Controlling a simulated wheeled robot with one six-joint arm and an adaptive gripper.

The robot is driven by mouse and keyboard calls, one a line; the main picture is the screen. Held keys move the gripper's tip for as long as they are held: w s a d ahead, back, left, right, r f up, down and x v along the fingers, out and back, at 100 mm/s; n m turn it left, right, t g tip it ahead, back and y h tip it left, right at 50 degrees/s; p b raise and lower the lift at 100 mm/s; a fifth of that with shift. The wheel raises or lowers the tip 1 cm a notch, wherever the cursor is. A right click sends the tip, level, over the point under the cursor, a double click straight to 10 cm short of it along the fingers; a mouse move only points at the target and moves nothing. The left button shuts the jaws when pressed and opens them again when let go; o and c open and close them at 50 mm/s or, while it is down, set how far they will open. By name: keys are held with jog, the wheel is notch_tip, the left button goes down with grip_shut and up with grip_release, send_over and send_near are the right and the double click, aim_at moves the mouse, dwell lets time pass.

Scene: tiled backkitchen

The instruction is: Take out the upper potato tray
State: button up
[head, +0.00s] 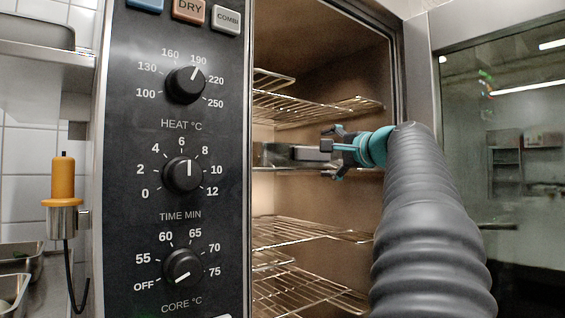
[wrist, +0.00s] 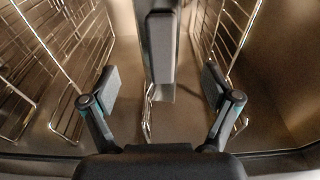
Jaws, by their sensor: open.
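A grey metal tray (head: 276,154) sits on a middle level inside the open oven in the head view. Its contents do not show, so I cannot tell whether potatoes are in it. My gripper (head: 328,152) is at the oven opening, close to the tray's right end. In the wrist view the tray appears edge-on as a dark upright bar (wrist: 160,48) at top centre. The open fingers of my gripper (wrist: 160,92) are on either side of the bar's near end, with gaps both sides. I see no contact. No second tray shows in the oven.
Wire racks (head: 315,230) above and below the tray look empty. The oven's glass door (head: 500,150) stands open at right. The control panel (head: 180,130) with three dials borders the opening at left. An orange-handled probe (head: 64,182) and metal pans (head: 22,256) are further left.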

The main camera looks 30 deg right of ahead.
aim_at(310, 157)
jog(key=w, duration=0.3)
jog(key=w+p, duration=0.1)
jog(key=w, duration=0.6)
jog(key=shift+w+d+f+p, duration=0.1)
jog(key=shift+d+f+p, duration=0.2)
jog(key=shift+p, duration=0.1)
grip_shut()
